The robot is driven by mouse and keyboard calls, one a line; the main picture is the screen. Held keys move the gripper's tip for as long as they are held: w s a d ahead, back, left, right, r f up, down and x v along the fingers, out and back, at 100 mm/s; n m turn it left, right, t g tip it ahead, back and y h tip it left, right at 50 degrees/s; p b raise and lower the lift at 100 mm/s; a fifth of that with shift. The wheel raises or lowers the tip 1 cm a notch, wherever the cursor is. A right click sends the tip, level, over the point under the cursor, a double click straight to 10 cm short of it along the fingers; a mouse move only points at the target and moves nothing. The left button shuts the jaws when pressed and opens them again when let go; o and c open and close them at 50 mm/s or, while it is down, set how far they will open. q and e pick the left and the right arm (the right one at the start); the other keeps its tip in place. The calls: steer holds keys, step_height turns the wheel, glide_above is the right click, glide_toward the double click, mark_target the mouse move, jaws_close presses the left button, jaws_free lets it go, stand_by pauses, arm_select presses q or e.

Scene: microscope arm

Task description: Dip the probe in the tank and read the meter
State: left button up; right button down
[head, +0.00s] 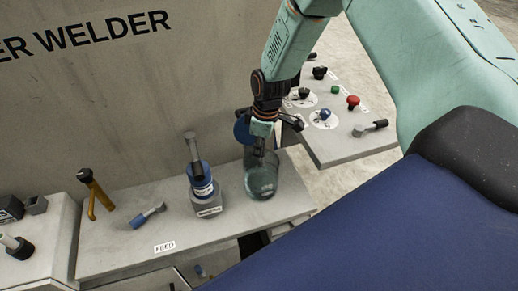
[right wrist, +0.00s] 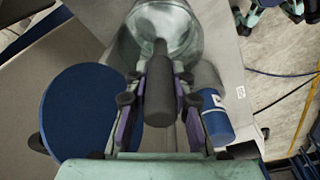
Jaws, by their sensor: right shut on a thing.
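My right gripper (head: 260,148) is shut on a dark grey cylindrical handle, which I take to be the probe (right wrist: 160,95). In the right wrist view the handle sits between the fingers (right wrist: 159,92), and its narrower end points toward a clear glass vessel, the likely tank (right wrist: 172,22). In the head view the gripper is over the tank (head: 262,180), which stands on the bench. The gripper hides most of the probe there. I cannot tell whether its tip is inside the glass. No readable meter display shows. My left gripper is not in view.
A blue bottle-like item (head: 201,180) on a grey base stands close left of the tank. A blue disc (head: 243,131) is behind it. The FEED bench (head: 235,232) also holds a blue-handled tool (head: 147,215) and a yellow-black handle (head: 95,190). A knob panel (head: 345,146) lies right.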

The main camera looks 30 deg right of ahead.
steer(key=shift+r+p, duration=2.85)
steer(key=shift+r, duration=1.05)
steer(key=shift+f, duration=0.1)
steer(key=shift+f, duration=0.1)
